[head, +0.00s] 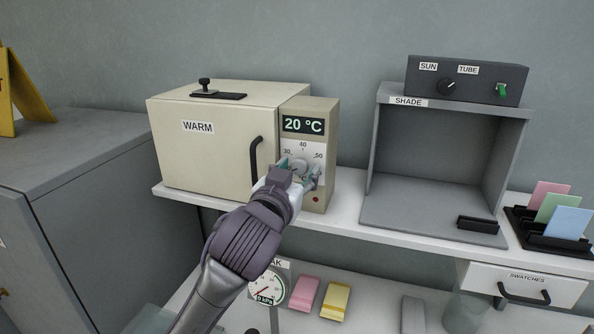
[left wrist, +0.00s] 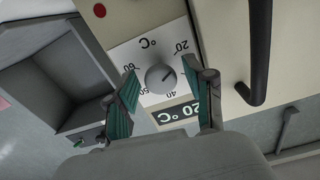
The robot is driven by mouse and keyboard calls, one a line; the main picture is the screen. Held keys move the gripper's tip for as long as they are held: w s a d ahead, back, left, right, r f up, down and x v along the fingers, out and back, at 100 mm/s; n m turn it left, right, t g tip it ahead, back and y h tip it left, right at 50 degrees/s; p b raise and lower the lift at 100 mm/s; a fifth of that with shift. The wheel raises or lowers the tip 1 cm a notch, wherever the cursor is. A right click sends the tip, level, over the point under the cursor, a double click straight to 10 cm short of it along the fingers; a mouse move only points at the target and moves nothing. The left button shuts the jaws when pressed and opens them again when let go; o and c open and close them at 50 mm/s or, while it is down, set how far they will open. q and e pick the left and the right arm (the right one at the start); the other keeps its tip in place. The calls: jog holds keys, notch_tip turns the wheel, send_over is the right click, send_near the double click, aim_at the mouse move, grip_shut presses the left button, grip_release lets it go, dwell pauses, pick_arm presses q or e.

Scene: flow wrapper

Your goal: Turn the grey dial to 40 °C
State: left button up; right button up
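The grey dial (head: 301,167) is on the front panel of the cream WARM box (head: 205,150), under a display (head: 303,125) that reads 20 °C. In the left wrist view the dial (left wrist: 160,78) shows its dark mark pointing towards the 20 on the scale. My left gripper (head: 299,173) is at the panel and partly hides the dial in the head view. In the left wrist view its fingers (left wrist: 160,70) are open, one on each side of the dial, with gaps visible. My right gripper is in neither view.
The box's black door handle (head: 256,158) is just left of the panel. A red button (head: 316,199) is below the dial. The grey SHADE booth (head: 435,215) stands to the right, with a controller (head: 466,82) on top. A gauge (head: 267,289) is on the lower shelf.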

pick_arm(q)
grip_shut()
